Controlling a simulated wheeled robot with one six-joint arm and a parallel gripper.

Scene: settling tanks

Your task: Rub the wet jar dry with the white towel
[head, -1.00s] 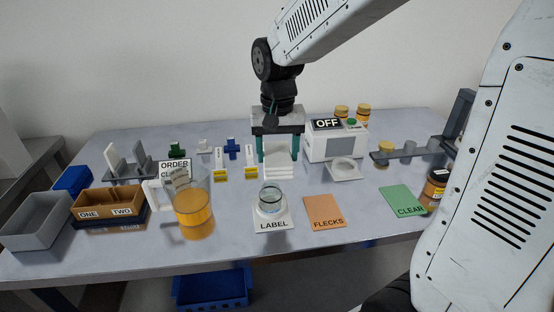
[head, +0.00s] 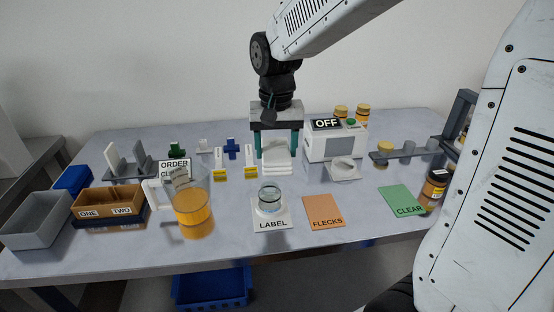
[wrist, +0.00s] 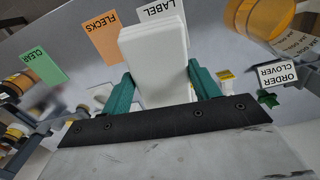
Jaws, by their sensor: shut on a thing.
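The glass jar (head: 270,200) stands upright on the white LABEL card (head: 272,224) near the front middle of the table. I cannot make out drops on it. My gripper (head: 277,146) is behind the jar, apart from it, pointing down. Its teal fingers are shut on the folded white towel (head: 277,163). The towel also fills the middle of the wrist view (wrist: 154,55), between the fingers (wrist: 160,88). In that view the LABEL card (wrist: 158,10) shows at the top edge, and the jar does not show.
A jug of amber liquid (head: 192,212) stands left of the jar. An orange FLECKS card (head: 324,210) and green CLEAR card (head: 402,199) lie to the right. A white box marked OFF (head: 335,146) stands right of the gripper. Labelled bins (head: 108,212) are at left.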

